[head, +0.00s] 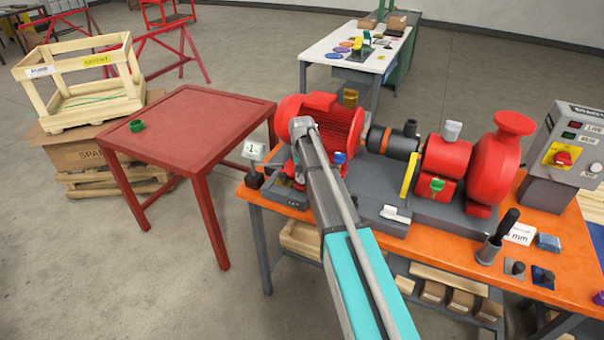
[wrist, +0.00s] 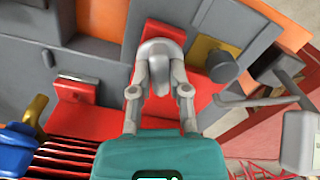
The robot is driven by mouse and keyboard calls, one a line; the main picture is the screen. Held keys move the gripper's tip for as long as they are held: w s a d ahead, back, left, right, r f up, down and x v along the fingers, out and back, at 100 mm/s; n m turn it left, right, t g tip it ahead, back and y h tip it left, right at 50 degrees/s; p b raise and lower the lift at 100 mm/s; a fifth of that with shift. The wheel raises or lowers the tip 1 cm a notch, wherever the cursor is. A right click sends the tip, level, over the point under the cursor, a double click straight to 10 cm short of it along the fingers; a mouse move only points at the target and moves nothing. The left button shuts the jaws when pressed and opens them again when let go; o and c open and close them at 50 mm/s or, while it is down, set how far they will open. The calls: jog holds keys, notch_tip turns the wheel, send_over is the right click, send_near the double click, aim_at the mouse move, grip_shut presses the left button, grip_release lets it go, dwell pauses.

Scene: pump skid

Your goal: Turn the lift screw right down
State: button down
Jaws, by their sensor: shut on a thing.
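In the head view my arm and wrist hide the spot.
The orange bench (head: 450,262) carries the red pump (head: 497,160), a control box (head: 575,150) and a black-handled tool in a cup (head: 490,250). A white tag (head: 253,151) stands left of the motor. A red table (head: 190,125) is left, mostly clear.

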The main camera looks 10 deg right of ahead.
jog(key=n, duration=0.6)
jog(key=shift+n, duration=0.4)
jog(key=n, duration=0.6)
jog(key=shift+n, duration=0.4)
jog(key=c, duration=0.6)
grip_release()
jog(key=shift+m, duration=0.4)
